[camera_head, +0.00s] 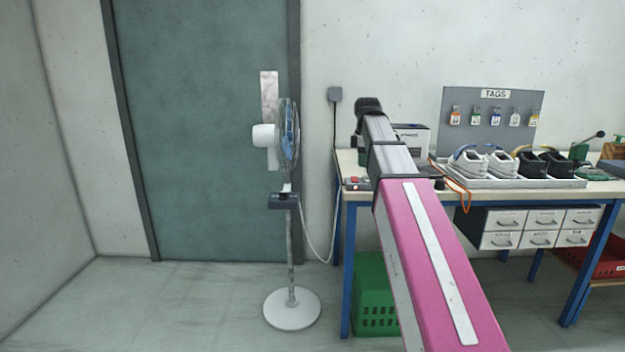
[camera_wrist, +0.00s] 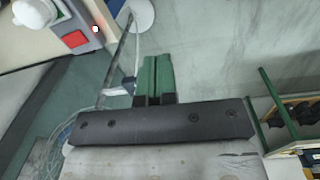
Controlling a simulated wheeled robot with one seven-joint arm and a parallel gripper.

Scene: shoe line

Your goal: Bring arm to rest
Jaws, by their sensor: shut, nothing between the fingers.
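My arm reaches forward from the lower right of the head view, with its pink link over the front left of the workbench (camera_head: 350,196). Its far end is at the bench's left end, and my gripper cannot be made out there. In the wrist view my gripper (camera_wrist: 153,60) shows two green fingers side by side, shut, with nothing between them. A grey box with a red button (camera_wrist: 74,40) is at the upper left of that view.
A standing fan (camera_head: 290,137) is left of the bench, before a grey-green door (camera_head: 195,100). The bench holds a tray of shoes (camera_head: 510,183) and a TAGS board (camera_head: 490,122). A green crate (camera_head: 375,300) sits beneath. Floor at left is clear.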

